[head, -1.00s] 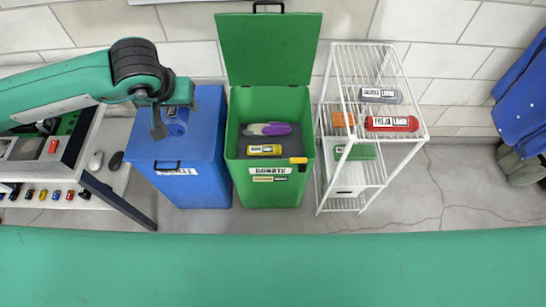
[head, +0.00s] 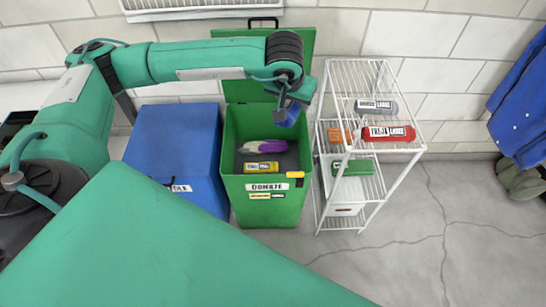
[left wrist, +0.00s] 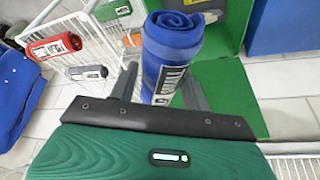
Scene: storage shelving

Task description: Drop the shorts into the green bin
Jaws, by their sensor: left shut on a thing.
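The rolled blue shorts (head: 287,116) are in my left gripper (head: 290,104), at the back right part of the green bin's opening in the head view. In the left wrist view the roll (left wrist: 172,55), with a white label, stands between the two fingers. The green bin (head: 262,212) has its lid up. A purple and white item (head: 265,146) and a yellow labelled item (head: 261,167) lie inside it. How high the shorts are over the bin is hard to tell. My right gripper is not in view.
A closed blue bin (head: 178,150) stands left of the green bin. A white wire shelf (head: 352,80) stands close on the right, with a red roll (head: 388,134) and a grey roll (head: 376,107). Blue clothing (head: 520,110) hangs at far right.

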